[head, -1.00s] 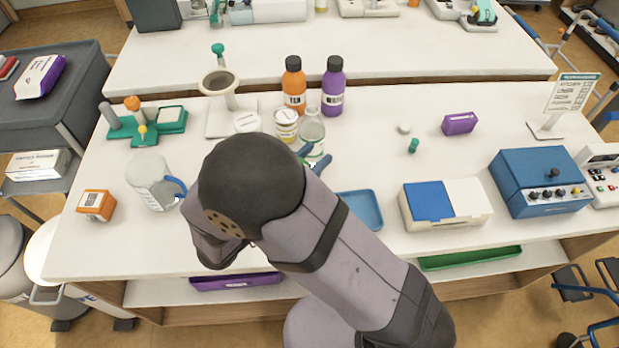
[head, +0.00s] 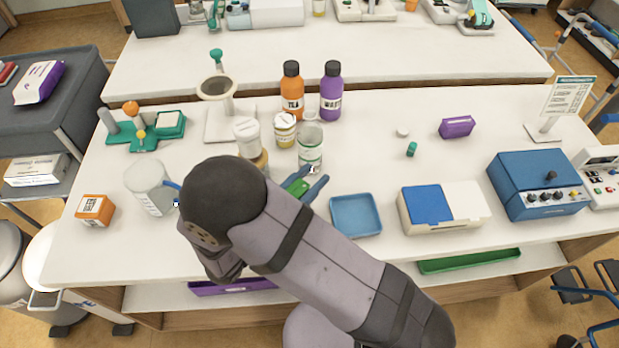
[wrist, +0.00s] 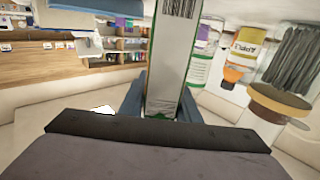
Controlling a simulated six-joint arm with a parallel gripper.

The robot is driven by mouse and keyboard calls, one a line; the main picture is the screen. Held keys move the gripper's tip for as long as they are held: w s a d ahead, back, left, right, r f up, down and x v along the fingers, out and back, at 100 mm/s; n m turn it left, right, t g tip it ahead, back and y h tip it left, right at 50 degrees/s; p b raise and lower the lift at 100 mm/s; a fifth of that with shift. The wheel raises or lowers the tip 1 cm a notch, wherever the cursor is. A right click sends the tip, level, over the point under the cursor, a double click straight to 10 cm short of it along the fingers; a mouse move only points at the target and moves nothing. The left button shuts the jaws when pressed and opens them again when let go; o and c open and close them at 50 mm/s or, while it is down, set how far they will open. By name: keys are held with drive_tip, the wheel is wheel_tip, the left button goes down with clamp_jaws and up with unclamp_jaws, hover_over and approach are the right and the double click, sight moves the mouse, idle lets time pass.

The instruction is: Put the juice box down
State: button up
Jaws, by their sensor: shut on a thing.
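My gripper (head: 303,186) is shut on the juice box, beyond my dark wrist, over the middle of the table. Only a small green part of the juice box (head: 295,187) shows in the head view, between the blue fingers. In the wrist view the juice box (wrist: 176,62) stands between the fingers, with a white face, a barcode and green edges. My arm hides most of it in the head view. I cannot tell whether its base touches the white table (head: 385,160).
A jug (head: 148,190) stands left. Bare table lies right of the jars.

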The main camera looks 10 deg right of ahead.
drive_tip(key=o, duration=1.2)
drive_tip(key=shift+f, duration=0.15)
drive_tip(key=shift+c, duration=0.2)
drive_tip(key=b+v, duration=0.3)
drive_tip(key=v, duration=0.9)
drive_tip(key=shift+r, duration=0.25)
